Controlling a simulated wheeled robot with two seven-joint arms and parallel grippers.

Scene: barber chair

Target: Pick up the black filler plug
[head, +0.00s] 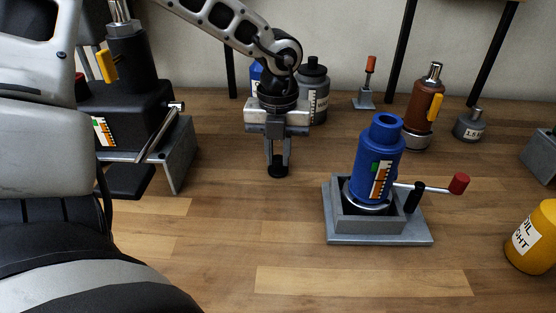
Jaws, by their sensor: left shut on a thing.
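My left gripper (278,162) comes down from the upper middle of the head view. Its fingers are shut on a small black plug (278,171), which hangs at the fingertips. I cannot tell whether the plug touches the wooden bench or is a little above it. To its right, a blue hydraulic cylinder (367,173) stands upright in a grey metal base (380,240). The cylinder has a dark opening in its top. A lever with a red knob (459,183) sticks out to its right. My right gripper is not in view.
Behind my gripper stand a dark grey bottle (314,88) and a blue item. A brown cylinder (425,98) and a grey weight (469,125) stand at the back right. A yellow oil can (534,238) is at the right edge. A black pump unit (135,110) is at left. The front bench is clear.

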